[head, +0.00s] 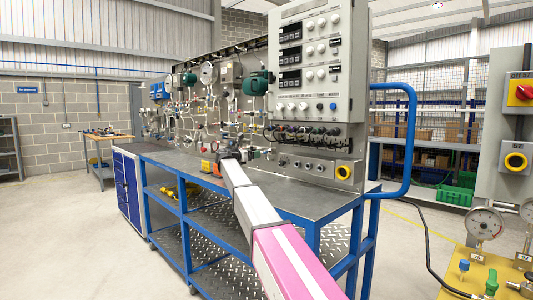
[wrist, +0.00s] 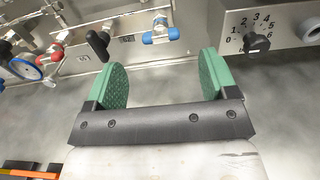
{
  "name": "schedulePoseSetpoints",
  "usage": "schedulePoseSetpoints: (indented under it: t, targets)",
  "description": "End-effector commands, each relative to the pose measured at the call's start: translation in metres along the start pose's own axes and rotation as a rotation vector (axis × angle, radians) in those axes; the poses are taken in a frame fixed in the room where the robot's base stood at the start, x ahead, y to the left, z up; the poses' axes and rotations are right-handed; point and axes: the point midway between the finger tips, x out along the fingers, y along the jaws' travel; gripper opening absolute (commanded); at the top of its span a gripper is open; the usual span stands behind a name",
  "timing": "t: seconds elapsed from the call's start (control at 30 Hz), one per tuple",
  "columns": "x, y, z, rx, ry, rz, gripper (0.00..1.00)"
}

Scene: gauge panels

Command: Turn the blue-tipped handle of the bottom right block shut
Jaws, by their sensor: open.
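In the wrist view, a small valve with a blue-tipped handle (wrist: 161,36) is near the top middle, on the lower part of the metal panel. The handle lies roughly crosswise in the picture, with blue at both ends. My gripper (wrist: 162,80) has two green ribbed pads spread wide apart with nothing between them. The handle lies beyond the pads, between their directions and apart from them. In the head view my gripper (head: 236,155) is low in front of the panel, above the bench top; the handle cannot be made out there.
Left of the blue handle are a black handle (wrist: 98,44), a red handle (wrist: 56,53) and a blue wheel (wrist: 25,68). At right a grey box carries a numbered black knob (wrist: 257,43). The grey bench top (head: 300,197) lies below. An orange item (wrist: 28,172) is at lower left.

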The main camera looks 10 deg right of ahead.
Motion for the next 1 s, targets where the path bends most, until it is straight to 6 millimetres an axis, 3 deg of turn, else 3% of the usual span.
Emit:
schedulePoseSetpoints:
  t: [0.5, 0.7, 0.93, 1.0]
  targets:
    - [0.083, 0.002, 0.000, 0.001, 0.000, 0.000, 0.79]
    - [0.097, 0.000, -0.001, 0.001, 0.001, -0.001, 0.79]
    - [0.097, 0.000, -0.001, 0.001, 0.001, 0.000, 0.79]
    - [0.097, 0.000, -0.001, 0.001, 0.001, 0.000, 0.56]
